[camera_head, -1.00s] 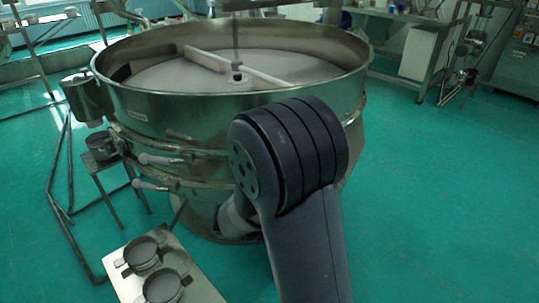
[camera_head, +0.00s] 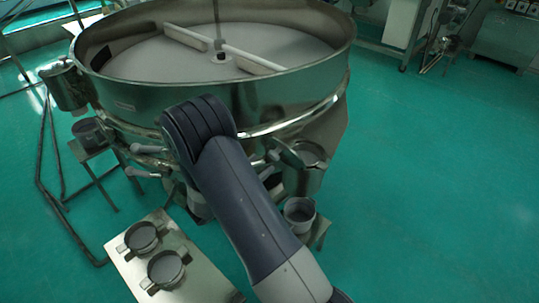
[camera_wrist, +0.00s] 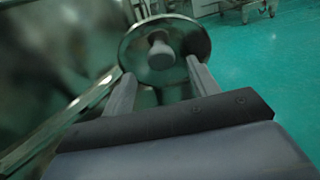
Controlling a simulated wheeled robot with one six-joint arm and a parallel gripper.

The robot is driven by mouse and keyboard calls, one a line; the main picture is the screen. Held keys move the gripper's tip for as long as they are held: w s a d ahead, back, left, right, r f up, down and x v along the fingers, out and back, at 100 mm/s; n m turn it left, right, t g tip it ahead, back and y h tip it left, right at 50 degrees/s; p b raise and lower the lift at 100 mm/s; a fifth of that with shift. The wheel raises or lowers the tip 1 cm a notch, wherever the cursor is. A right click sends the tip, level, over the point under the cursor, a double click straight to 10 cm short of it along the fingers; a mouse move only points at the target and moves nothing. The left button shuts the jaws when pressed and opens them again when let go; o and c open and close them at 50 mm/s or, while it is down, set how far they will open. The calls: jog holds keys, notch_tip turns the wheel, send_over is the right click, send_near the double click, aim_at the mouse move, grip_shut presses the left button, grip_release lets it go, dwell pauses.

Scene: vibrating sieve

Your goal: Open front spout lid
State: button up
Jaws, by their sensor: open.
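The spout lid (camera_wrist: 172,67) is a round, shiny metal disc with a pale knob (camera_wrist: 161,50) in the wrist view, its knob side towards me. My gripper (camera_wrist: 160,70) is open, with one finger on each side of the lower part of the lid, the knob beyond and between them. I cannot tell whether the fingers touch the lid. In the head view a metal spout (camera_head: 310,160) with a round top sticks out from the front right of the sieve (camera_head: 215,95). My arm stands in front of the sieve, and my gripper does not show clearly there.
A grey cup (camera_head: 299,214) stands on a small stand below the spout. Two round clamped pans (camera_head: 140,237) (camera_head: 165,268) lie on a metal bench (camera_head: 205,270) at the lower left. The clamp handles (camera_head: 148,149) stick out left of my arm. The green floor at right is clear.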

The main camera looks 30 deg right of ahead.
aim_at(271, 156)
jog(key=shift+p+x, duration=0.4)
jog(key=shift+x, duration=2.3)
jog(key=shift+c, duration=0.5)
